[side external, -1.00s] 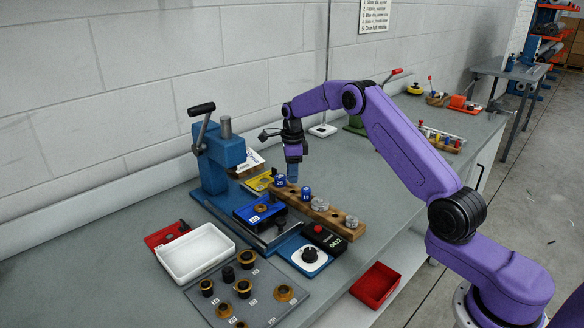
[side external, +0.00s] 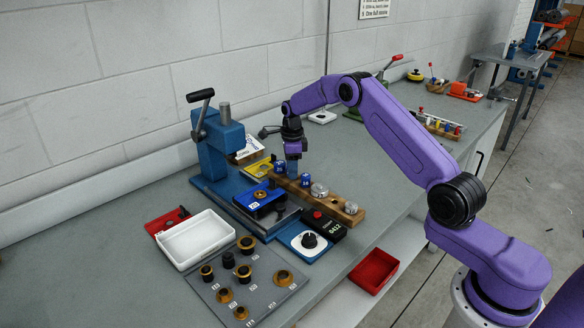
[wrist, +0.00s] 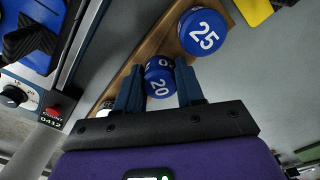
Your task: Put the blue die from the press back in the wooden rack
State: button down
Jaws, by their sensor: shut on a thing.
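My gripper (side external: 292,172) is over the wooden rack (side external: 333,208), fingers pointing down. In the wrist view, its fingers (wrist: 159,90) are shut on a blue die marked 20 (wrist: 160,88). Another blue face shows just behind that die, largely covered by it. The wooden rack (wrist: 147,50) runs diagonally beneath. A blue die marked 25 (wrist: 202,31) stands beside the gripper; the side view shows it at the rack's far end (side external: 280,167). Another blue die (side external: 305,180) stands just right of the fingers. The blue press (side external: 218,150) is to the left. The held die's lower end is hidden.
Silver dies (side external: 319,190) stand farther along the rack. A blue tray (side external: 261,199), a dial box (side external: 309,241) and a dark counter box (side external: 327,227) are close in front. A white tray (side external: 195,240) and a grey board of brass parts (side external: 250,285) lie nearer.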

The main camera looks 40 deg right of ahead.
jog(key=shift+f, duration=0.6)
dwell(0.3)
jog(key=c, duration=0.6)
grip_release()
jog(key=shift+f, duration=0.1)
notch_tip(320, 180, up, 18)
jog(key=s+a+r+n, duration=0.2)
jog(key=s+a+n, duration=0.3)
jog(key=a+n, duration=0.25)
jog(key=s+a+r+n, duration=0.1)
jog(key=s+a+n, duration=0.45)
jog(key=a, duration=0.35)
jog(key=s+a+n, duration=0.3)
jog(key=s+n, duration=0.5)
jog(key=s, duration=0.4)
jog(key=s+a+n, duration=0.2)
jog(key=s+n, duration=0.6)
jog(key=s, duration=0.3)
jog(key=s+d+f+n, duration=0.1)
jog(key=s+n, duration=0.2)
jog(key=s, duration=0.1)
jog(key=s+d+f+n, duration=0.2)
jog(key=s+n, duration=0.1)
jog(key=s, duration=0.2)
jog(key=s+d+f+n, duration=0.1)
jog(key=s+d+n, duration=0.1)
jog(key=s+n, duration=0.1)
jog(key=shift+s+d+f, duration=0.15)
jog(key=shift+s+f, duration=0.15)
jog(key=shift+s, duration=0.4)
